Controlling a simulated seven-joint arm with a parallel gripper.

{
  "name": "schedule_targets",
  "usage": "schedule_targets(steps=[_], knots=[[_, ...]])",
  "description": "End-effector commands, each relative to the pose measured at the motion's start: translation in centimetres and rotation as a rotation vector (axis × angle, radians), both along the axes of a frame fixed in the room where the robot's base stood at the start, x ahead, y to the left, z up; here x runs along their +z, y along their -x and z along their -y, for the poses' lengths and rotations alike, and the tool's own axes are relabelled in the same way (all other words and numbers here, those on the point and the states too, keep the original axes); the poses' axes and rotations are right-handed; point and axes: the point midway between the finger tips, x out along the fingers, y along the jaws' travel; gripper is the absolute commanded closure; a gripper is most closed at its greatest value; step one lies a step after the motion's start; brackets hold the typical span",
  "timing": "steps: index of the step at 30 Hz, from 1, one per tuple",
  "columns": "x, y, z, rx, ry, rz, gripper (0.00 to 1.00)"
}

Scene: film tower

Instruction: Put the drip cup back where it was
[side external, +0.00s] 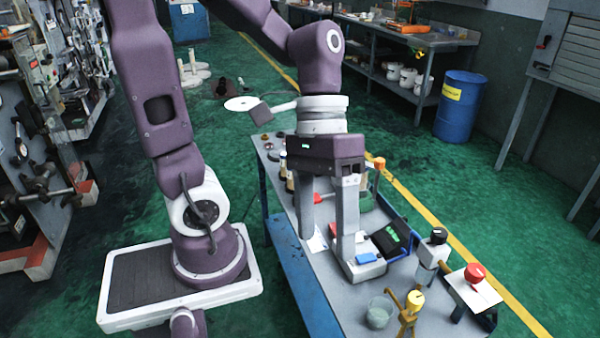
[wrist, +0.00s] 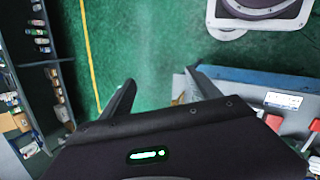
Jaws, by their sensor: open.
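A small clear cup (side external: 379,313), which looks like the drip cup, stands upright near the front edge of the grey bench (side external: 345,306). A yellow-topped stand (side external: 411,304) is just to its right. My gripper (side external: 326,243) points down over the bench, behind the cup in the side view and apart from it. Its two fingers are spread with nothing seen between them. In the wrist view my gripper (wrist: 160,82) is also open and empty, with green floor beyond the fingers. The cup cannot be made out there.
A pale box with a blue part (side external: 367,259) and a black device with a green display (side external: 391,238) stand near the fingers. A black-topped clear vessel (side external: 431,256) and a red knob on a white stand (side external: 475,273) are to the right. Bottles crowd the far end.

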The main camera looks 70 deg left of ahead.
Motion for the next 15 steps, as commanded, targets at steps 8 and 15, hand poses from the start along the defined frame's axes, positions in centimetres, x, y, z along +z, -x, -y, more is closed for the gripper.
schedule_targets(steps=[8,15], knots=[[4.5,1.3,-5.6,-0.119,-0.44,0.594,0.29],[5.1,1.3,-6.2,-0.119,-0.478,0.651,0.24]])
